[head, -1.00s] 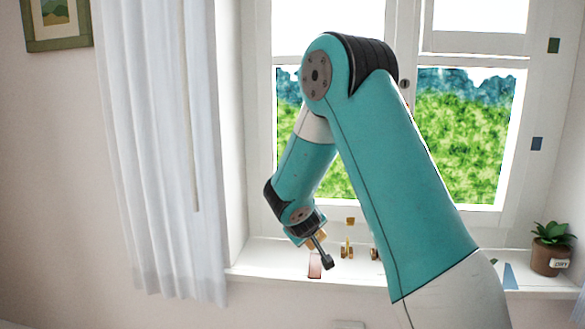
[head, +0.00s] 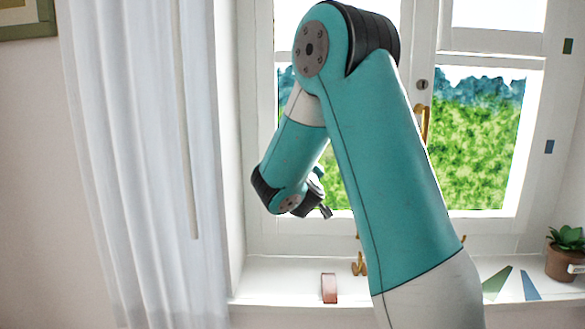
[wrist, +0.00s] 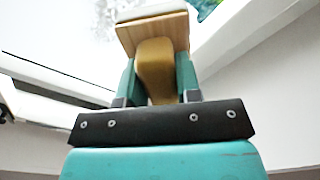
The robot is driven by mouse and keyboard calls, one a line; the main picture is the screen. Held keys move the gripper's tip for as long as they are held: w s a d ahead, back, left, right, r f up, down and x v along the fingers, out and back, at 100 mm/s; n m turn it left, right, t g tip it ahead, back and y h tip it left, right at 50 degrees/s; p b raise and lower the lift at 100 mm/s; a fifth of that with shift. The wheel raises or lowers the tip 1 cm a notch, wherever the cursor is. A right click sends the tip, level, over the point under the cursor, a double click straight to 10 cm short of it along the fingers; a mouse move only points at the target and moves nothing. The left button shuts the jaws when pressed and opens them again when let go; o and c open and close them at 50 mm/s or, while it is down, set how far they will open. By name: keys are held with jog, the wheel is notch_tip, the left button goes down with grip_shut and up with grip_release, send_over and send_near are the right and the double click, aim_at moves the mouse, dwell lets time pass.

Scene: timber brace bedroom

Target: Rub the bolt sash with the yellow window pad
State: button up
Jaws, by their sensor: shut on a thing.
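My gripper (wrist: 160,88) is shut on the yellow window pad, held by its tan-yellow handle (wrist: 155,68). The pad's wooden board (wrist: 152,33) spans beyond the fingertips in the wrist view. In the head view my gripper (head: 322,206) is in front of the lower left window pane, above the sill; the pad is mostly hidden there by my arm. The window has a left sash (head: 262,225) and a right sash (head: 530,130). I cannot tell which is the bolt sash, or whether the pad touches the glass.
The white sill (head: 290,275) holds a reddish block (head: 329,288), brass hooks (head: 360,263), green (head: 496,283) and blue (head: 530,286) wedges, and a potted plant (head: 562,262). A brass handle (head: 424,122) is on the middle frame. A white curtain (head: 140,170) hangs at left.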

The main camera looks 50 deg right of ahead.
jog(key=p+x, duration=0.3)
jog(key=x, duration=0.1)
jog(key=shift+d+r+p, duration=0.25)
jog(key=shift+d+p, duration=0.1)
jog(key=shift+p, duration=0.05)
jog(key=shift+w+d+f+p, duration=0.2)
jog(key=shift+w+d+p, duration=0.3)
jog(key=shift+d, duration=0.05)
jog(key=shift+p+x, duration=0.6)
jog(key=shift+x, duration=0.3)
